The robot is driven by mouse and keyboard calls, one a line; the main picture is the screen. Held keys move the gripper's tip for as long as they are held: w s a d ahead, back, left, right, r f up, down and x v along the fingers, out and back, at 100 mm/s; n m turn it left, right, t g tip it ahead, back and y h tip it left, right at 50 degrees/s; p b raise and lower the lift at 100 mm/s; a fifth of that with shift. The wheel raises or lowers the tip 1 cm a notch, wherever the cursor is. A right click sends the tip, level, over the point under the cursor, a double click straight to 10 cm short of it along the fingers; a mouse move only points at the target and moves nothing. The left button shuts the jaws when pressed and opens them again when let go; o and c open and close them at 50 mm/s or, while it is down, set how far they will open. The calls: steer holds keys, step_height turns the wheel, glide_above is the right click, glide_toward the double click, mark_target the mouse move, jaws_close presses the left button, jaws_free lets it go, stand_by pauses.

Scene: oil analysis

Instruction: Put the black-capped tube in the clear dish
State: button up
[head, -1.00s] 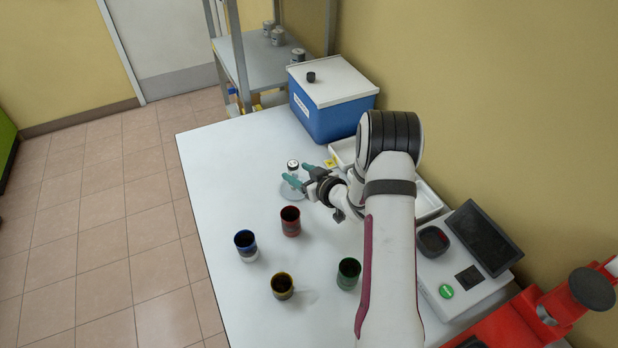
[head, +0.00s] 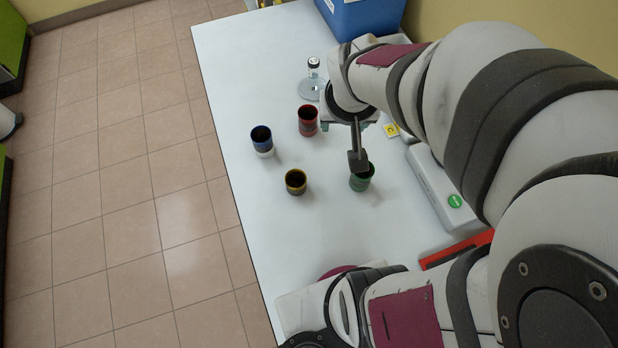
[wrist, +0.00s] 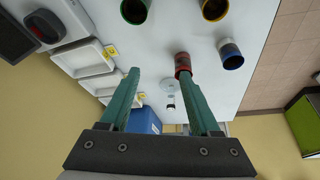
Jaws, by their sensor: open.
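The black-capped tube (head: 313,66) is a small clear tube standing upright at the far edge of the clear dish (head: 308,90), a round shallow dish. I cannot tell whether it stands in the dish or just behind it. In the wrist view the tube (wrist: 171,105) and the dish (wrist: 168,84) show between the fingers, some distance beyond them. My gripper (wrist: 164,82) has two green fingers, spread and empty. In the head view my wrist mostly hides them, to the right of the dish.
Red-rimmed (head: 308,121), blue-rimmed (head: 262,141), yellow-rimmed (head: 296,182) and green (head: 361,177) cups stand on the white table (head: 235,60). A blue box (head: 365,15) is at the back. White trays (wrist: 82,60) lie along the wall side. The table's left part is clear.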

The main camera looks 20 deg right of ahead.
steer(key=s+a+r+m+g+y, duration=0.1)
steer(key=s+a+r+g+y, duration=0.2)
steer(key=s+a, duration=0.8)
steer(key=s+g, duration=0.1)
steer(key=s, duration=0.3)
steer(key=shift+s+a+y, duration=0.25)
steer(key=shift+a+y, duration=0.1)
steer(key=shift+y, duration=0.05)
steer(key=shift+r, duration=0.1)
